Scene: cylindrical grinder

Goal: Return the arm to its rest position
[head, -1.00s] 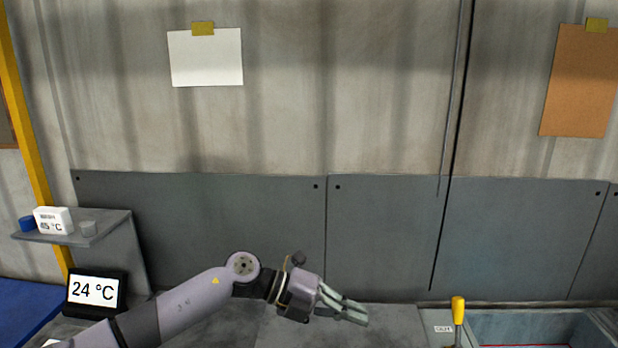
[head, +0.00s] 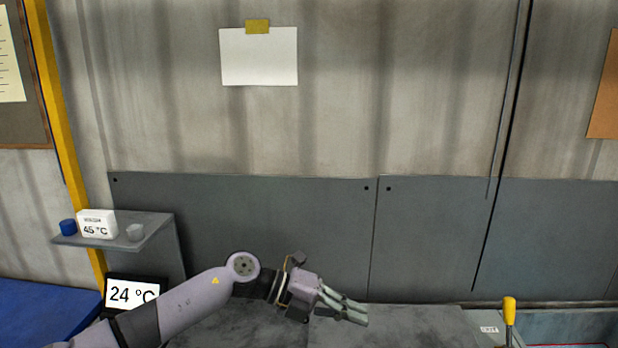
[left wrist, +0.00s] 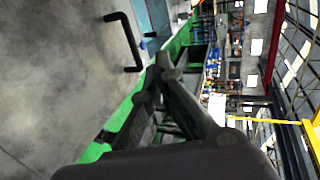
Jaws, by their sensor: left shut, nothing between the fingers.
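My left arm (head: 185,303) reaches in from the lower left of the head view, bent at the elbow. My left gripper (head: 352,311) is shut and empty, held over the grey worktop and pointing right. In the left wrist view its dark fingers (left wrist: 172,88) come together, with nothing between them. My right gripper is in neither view.
A yellow-handled lever (head: 509,312) stands at the lower right, by a recessed bin (head: 570,325). At left are a small shelf (head: 158,232) with a white 45 °C box (head: 97,224) and a 24 °C display (head: 132,292). A black handle (left wrist: 128,42) shows in the wrist view.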

